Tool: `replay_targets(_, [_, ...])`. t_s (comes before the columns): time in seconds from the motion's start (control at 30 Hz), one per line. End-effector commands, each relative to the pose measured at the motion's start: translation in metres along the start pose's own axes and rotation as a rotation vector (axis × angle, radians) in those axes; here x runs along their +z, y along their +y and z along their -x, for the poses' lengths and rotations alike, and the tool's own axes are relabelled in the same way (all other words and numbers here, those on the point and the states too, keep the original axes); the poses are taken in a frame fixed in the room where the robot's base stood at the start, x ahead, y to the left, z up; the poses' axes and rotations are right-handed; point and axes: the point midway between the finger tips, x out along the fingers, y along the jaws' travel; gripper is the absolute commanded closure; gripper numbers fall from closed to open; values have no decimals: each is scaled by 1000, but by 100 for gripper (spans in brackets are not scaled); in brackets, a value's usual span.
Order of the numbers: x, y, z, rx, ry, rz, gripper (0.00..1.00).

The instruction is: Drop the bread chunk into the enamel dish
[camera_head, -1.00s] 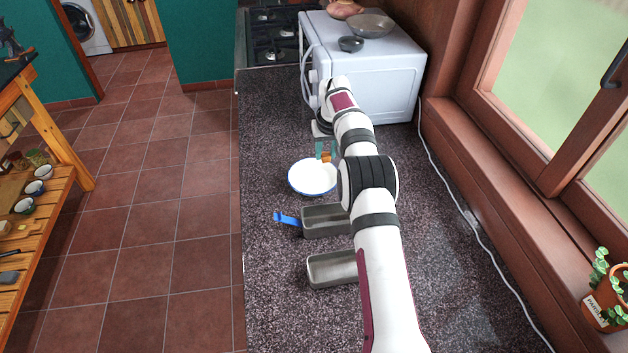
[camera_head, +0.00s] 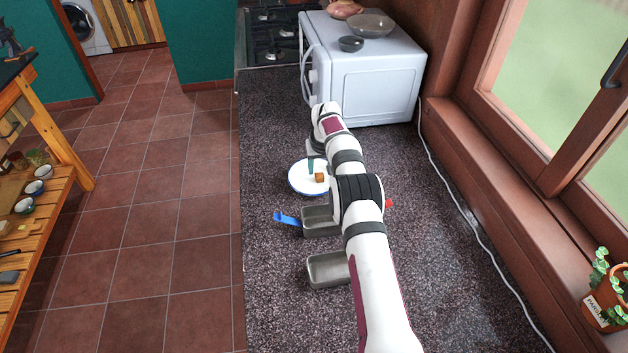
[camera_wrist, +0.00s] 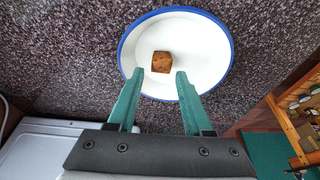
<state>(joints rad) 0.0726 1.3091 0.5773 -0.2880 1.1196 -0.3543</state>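The bread chunk (camera_head: 319,178) is a small brown cube. It lies inside the enamel dish (camera_head: 299,181), which is white with a blue rim and stands on the dark speckled counter. The wrist view shows the bread (camera_wrist: 162,62) on the floor of the dish (camera_wrist: 207,48), clear of the rim. My gripper (camera_wrist: 158,75) has its two green fingers spread apart, with their tips over the dish. The bread shows just beyond the tips, with nothing held between them. In the head view my gripper (camera_head: 312,166) is over the dish, partly hidden by my arm.
Two grey metal tins (camera_head: 316,223) (camera_head: 326,271) stand nearer on the counter, partly behind my arm. A blue object (camera_head: 287,218) lies at the farther tin's left. A small red thing (camera_head: 389,203) shows beside my arm. A white microwave (camera_head: 372,75) stands at the back.

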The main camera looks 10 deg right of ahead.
Motion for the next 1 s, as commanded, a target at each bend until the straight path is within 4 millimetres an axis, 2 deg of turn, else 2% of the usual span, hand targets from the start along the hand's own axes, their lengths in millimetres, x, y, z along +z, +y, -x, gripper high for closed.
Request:
replay_targets(0.03, [0, 0, 0, 0, 0, 0, 39])
replay_targets(0.1, [0, 0, 0, 0, 0, 0, 31])
replay_targets(0.37, [0, 0, 1, 0, 0, 0, 31])
replay_targets(0.47, [-1, 0, 12, 0, 1, 0, 31])
replay_targets(0.57, [-1, 0, 38, 0, 3, 0, 31])
replay_targets(0.8, [-1, 0, 115, 0, 4, -1, 31])
replay_targets(0.9, [0, 0, 138, 0, 3, 0, 31])
replay_targets(1.0, [0, 0, 151, 0, 1, 0, 31])
